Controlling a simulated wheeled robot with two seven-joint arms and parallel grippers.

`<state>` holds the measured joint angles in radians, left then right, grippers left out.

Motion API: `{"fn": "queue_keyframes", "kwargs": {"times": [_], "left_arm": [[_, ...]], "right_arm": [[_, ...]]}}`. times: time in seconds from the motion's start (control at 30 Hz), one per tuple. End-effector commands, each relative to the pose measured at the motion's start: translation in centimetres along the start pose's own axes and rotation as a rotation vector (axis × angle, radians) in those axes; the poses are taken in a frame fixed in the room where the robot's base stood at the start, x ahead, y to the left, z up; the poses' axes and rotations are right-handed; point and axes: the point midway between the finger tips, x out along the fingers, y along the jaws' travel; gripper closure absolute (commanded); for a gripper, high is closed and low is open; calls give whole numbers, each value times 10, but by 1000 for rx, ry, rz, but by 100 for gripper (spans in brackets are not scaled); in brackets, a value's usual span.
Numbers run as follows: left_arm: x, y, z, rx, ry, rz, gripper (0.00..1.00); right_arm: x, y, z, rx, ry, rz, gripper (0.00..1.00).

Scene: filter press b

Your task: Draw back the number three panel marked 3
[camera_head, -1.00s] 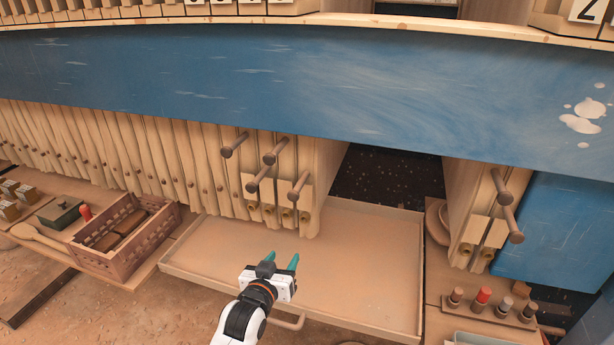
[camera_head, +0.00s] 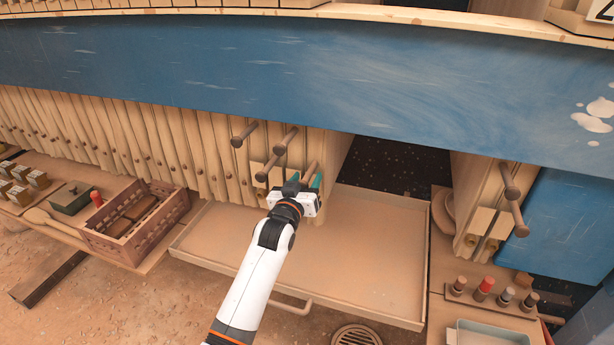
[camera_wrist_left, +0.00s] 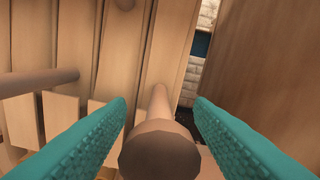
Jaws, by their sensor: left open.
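My left gripper (camera_head: 303,181) is open at the right end of the stacked wooden panels (camera_head: 140,140). Its two teal fingers stand on either side of a brown peg handle (camera_wrist_left: 160,152) in the left wrist view, with gaps to the fingers. In the head view that handle (camera_head: 310,171) is partly hidden by the gripper. Other peg handles (camera_head: 284,140) stick out just to the left. Number labels on these panels cannot be read; a plate with part of a "2" (camera_head: 605,10) shows at the top right. My right gripper is not in view.
A blue beam (camera_head: 300,85) runs across above the panels. A shallow tray (camera_head: 365,305) lies below. More panels with handles (camera_head: 512,185) stand right of a dark gap (camera_head: 395,170). A brown crate (camera_head: 130,245) sits at left, bottles (camera_head: 485,288) at right.

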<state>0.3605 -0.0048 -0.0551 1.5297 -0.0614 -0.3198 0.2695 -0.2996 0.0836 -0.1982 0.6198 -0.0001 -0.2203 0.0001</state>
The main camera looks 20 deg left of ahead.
Motion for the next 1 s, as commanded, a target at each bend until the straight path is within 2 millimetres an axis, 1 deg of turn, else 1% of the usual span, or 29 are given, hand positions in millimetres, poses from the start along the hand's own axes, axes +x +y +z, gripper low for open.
{"fn": "queue_keyframes", "kwargs": {"times": [0.1,0.2,0.47,0.5,0.57,0.7,0.77,0.8,1.0], "left_arm": [[9,0,1,0,-1,0,52],[12,0,0,0,0,0,52],[12,0,0,0,0,0,52],[12,0,0,0,0,0,56],[12,0,0,0,0,0,65],[12,0,0,0,0,0,88],[12,0,0,0,0,0,98],[12,0,0,0,0,0,100],[12,0,0,-1,1,0,100]], "right_arm": [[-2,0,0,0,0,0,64],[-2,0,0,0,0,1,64],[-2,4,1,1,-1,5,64],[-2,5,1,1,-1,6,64],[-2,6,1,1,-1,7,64],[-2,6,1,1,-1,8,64],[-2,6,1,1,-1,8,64],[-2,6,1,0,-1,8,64],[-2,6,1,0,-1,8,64]]}}
